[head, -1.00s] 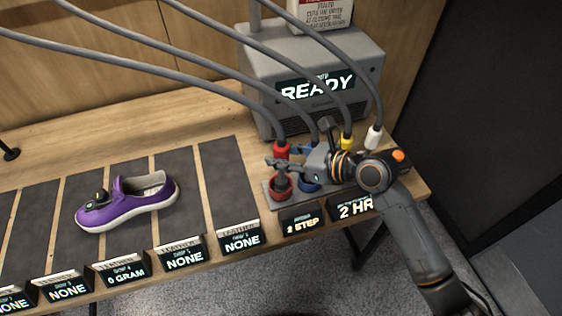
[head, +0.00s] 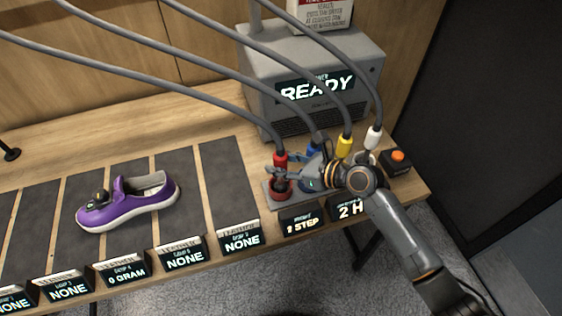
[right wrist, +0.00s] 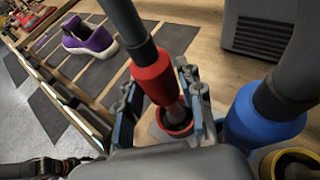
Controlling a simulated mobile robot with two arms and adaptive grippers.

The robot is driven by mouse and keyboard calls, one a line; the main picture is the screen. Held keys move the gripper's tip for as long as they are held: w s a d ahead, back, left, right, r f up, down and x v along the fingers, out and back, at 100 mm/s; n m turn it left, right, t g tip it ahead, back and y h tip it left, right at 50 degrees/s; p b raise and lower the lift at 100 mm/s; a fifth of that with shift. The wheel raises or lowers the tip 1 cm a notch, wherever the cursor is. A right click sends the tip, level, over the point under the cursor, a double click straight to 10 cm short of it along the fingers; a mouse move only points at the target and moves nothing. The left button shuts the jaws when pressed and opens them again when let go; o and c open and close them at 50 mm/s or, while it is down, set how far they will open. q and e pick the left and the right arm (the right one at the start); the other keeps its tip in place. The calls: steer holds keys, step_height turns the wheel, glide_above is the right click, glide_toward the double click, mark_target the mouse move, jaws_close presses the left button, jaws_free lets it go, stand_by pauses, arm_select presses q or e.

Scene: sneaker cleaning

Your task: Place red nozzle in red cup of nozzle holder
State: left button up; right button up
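The red nozzle (head: 281,160) hangs on its grey hose, tip down at the red cup (head: 280,188) of the nozzle holder (head: 268,199). In the right wrist view the nozzle (right wrist: 153,78) has its tip inside the mouth of the red cup (right wrist: 177,122). My right gripper (head: 283,171) is open around the nozzle. Its fingers (right wrist: 160,108) stand on either side, with a visible gap at the right finger. A dark part of what looks like my left arm (right wrist: 45,167) shows at the lower left of the wrist view; its fingers cannot be made out.
Blue (head: 313,148), yellow (head: 344,146) and white (head: 374,137) nozzles on hoses are close to my right gripper. A grey machine (head: 315,85) reading READY stands behind. A purple shoe (head: 150,208) sits on dark mats at the left. An orange button box (head: 397,160) stands at right.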

steer(key=shift+r, duration=0.15)
steer(key=b+v, duration=0.1)
steer(key=v, duration=1.1)
stand_by(0.3)
